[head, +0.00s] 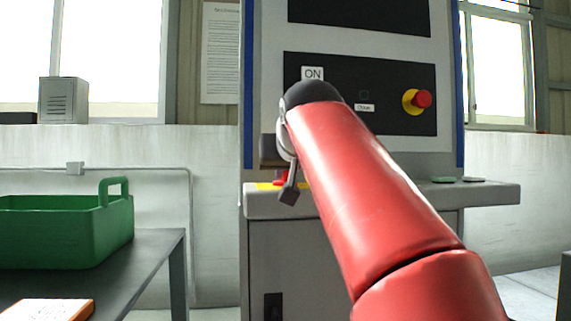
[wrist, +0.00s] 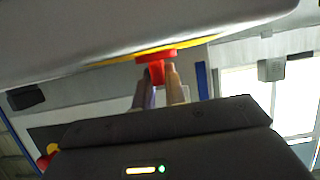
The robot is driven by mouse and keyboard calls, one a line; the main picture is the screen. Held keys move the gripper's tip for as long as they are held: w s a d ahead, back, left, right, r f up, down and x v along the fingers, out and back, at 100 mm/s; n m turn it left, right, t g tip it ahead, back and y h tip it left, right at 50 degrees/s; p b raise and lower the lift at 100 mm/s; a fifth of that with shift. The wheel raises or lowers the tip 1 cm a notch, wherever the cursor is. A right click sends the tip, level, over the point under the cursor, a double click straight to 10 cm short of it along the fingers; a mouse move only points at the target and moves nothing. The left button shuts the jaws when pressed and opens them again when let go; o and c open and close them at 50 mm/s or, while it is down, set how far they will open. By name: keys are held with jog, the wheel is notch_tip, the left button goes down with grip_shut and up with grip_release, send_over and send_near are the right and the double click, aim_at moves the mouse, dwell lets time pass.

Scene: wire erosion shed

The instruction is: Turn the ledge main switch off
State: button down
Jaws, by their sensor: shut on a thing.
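The ledge main switch has a red handle (wrist: 157,70) on a round red base over a yellow plate (wrist: 205,43) on the ledge. In the head view its red part (head: 280,177) and yellow plate (head: 264,186) show just left of my arm, on the grey ledge (head: 400,198). My gripper (wrist: 158,78) is shut on the red handle, with one finger on each side of it. The handle's exact angle is hard to read. In the head view my arm hides most of my gripper.
Small flat discs (head: 443,180) lie on the ledge's right. A green crate (head: 70,235) stands on a dark table (head: 150,262) at left.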

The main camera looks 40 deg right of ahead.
dwell(0.4)
jog(key=c, duration=1.5)
grip_release()
jog(key=shift+o, duration=0.2)
jog(key=v, duration=0.7)
jog(key=shift+s+a, duration=0.15)
jog(key=shift+s, duration=0.2)
jog(key=shift+r, duration=0.1)
